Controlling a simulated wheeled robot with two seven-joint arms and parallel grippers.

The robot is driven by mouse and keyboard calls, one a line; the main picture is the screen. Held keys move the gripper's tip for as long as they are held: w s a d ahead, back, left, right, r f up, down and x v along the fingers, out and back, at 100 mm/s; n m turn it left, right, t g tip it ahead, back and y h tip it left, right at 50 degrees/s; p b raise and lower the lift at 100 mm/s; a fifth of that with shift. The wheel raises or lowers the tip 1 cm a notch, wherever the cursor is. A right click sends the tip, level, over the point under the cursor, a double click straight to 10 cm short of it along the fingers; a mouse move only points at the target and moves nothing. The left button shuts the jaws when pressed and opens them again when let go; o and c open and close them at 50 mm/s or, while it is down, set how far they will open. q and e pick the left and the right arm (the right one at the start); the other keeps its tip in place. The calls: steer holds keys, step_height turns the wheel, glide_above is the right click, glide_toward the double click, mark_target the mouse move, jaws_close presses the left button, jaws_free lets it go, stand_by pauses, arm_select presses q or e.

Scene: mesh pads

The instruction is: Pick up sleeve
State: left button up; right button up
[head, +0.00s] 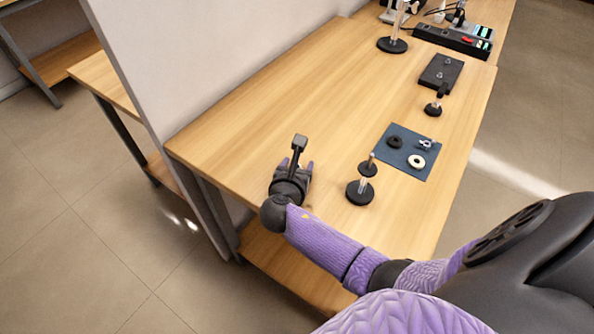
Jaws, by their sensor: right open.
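A blue mat (404,171) lies on the wooden table and bears several small parts. A black ring (395,142) lies at its upper left, a cream ring (416,161) at its lower right, and a small grey part (425,145) near its right edge. I cannot tell which of these, if any, is the sleeve. My left gripper is out of view.
A black-based stand (359,193) with a post and dark disc stands between my right gripper and the mat. A smaller stand (433,109), a dark block (441,72) and a power strip (452,40) lie farther back. A white partition (200,60) borders the table's left.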

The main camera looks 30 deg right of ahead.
jaws_close()
